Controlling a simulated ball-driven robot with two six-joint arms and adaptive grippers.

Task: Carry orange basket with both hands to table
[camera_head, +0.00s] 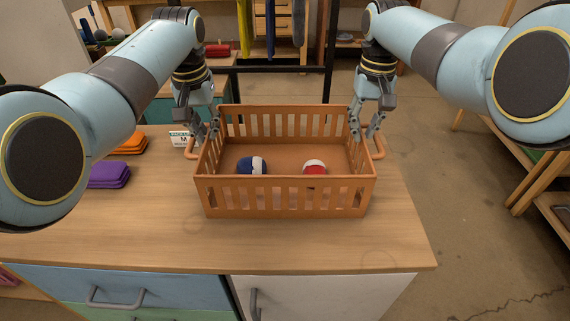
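The orange basket (286,197) is in the middle of the wooden table top (330,250) and appears to rest on it, upright. It has slatted walls and a loop handle at each side. A blue-and-white ball (253,166) and a red-and-white ball (315,167) lie inside. My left gripper (207,133) points down at the left handle (191,150), its fingers apart. My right gripper (371,132) points down at the right handle (378,148), its fingers also apart. I cannot tell whether either touches its handle.
Folded purple cloths (108,174), folded orange cloths (131,143) and a small white label card (180,138) are left of the basket. Table top is clear in front of the basket. Drawers (120,285) are below. A dark rack with hanging cloths (283,25) stands behind. Open floor (460,180) is at right.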

